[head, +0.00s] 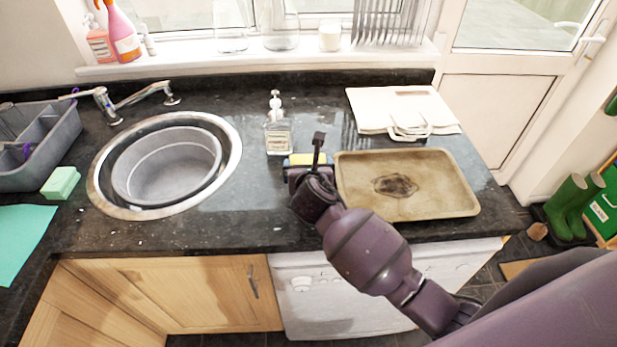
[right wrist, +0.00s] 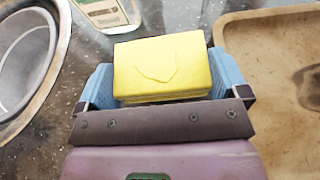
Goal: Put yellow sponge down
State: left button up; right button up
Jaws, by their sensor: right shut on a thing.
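The yellow sponge (right wrist: 162,66) is held between the blue fingers of my right gripper (right wrist: 160,80) in the right wrist view. In the head view the sponge (head: 305,159) shows just beyond my right gripper (head: 305,170), which hides part of it. It is over the dark worktop (head: 258,200), between the sink and the baking tray. I cannot tell whether the sponge touches the worktop. My left gripper is not in view.
A soap bottle (head: 278,130) stands just behind the sponge. The stained baking tray (head: 440,175) is close on the right. The round sink (head: 98,190) is on the left. A white board (head: 385,105) lies at the back right. Bare worktop lies left of my gripper.

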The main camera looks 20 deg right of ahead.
jog(key=shift+f, duration=1.75)
jog(key=o, duration=0.6)
jog(key=shift+f, duration=0.1)
jog(key=shift+c, duration=0.2)
